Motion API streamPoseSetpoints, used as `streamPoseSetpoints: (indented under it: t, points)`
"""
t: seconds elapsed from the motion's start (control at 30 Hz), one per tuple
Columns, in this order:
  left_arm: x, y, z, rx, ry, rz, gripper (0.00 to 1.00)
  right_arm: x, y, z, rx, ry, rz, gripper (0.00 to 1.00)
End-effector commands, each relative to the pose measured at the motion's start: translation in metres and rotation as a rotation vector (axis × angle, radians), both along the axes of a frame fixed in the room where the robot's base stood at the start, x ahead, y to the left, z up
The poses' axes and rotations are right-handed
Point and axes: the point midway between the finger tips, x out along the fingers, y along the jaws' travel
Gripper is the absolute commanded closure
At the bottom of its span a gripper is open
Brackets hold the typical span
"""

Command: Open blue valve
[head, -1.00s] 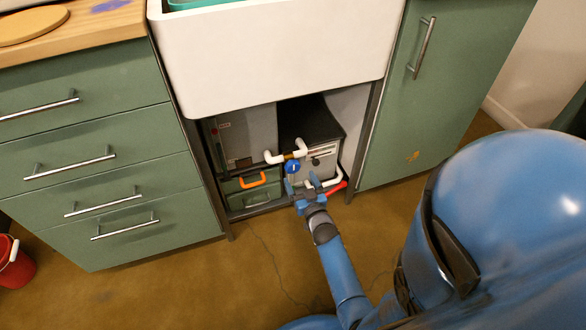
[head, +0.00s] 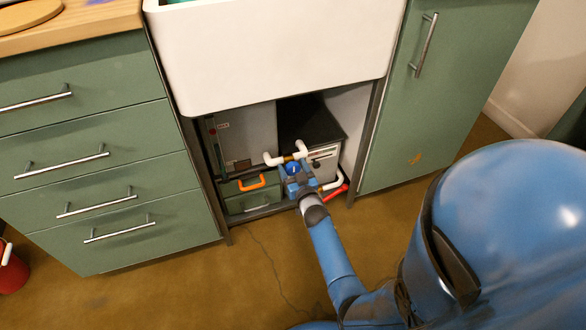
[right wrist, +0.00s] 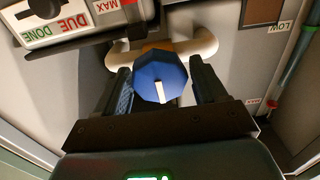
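The blue valve (head: 292,169) is a small blue knob on white pipework under the sink. In the right wrist view the blue valve (right wrist: 160,80) is a faceted knob with a white mark pointing toward the bottom of the picture. My right gripper (head: 294,176) is at the valve. In the right wrist view the two dark fingers of my right gripper (right wrist: 162,86) stand on either side of the knob, with a visible gap at the right finger. The left finger is close to the knob; contact cannot be told. My left gripper is not in view.
A white pipe (head: 272,158) runs behind the valve. An orange handle (head: 252,182) is left of it, and a red handle (head: 338,190) is to the right. A grey box (head: 322,160) with a dark top stands behind. The white sink (head: 270,60) hangs above. Open floor lies in front.

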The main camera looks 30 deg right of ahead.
Motion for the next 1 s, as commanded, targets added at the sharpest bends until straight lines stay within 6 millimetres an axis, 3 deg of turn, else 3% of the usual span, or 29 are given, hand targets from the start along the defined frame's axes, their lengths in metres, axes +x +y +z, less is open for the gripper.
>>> streamPoseSetpoints:
  t: [0.03,0.27,0.67,1.0]
  points:
    - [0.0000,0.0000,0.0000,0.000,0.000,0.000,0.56,-0.0001,0.0000,0.0000,0.000,0.000,0.000,0.38]
    - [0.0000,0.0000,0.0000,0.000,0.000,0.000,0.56,-0.0002,0.0000,-0.0001,0.000,0.000,0.000,0.70]
    - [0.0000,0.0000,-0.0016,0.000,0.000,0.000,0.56,-0.0003,0.0006,-0.0006,-0.076,0.018,0.000,0.70]
    - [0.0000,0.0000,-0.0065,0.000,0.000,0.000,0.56,0.0000,0.0021,-0.0012,-0.327,0.078,0.000,0.70]
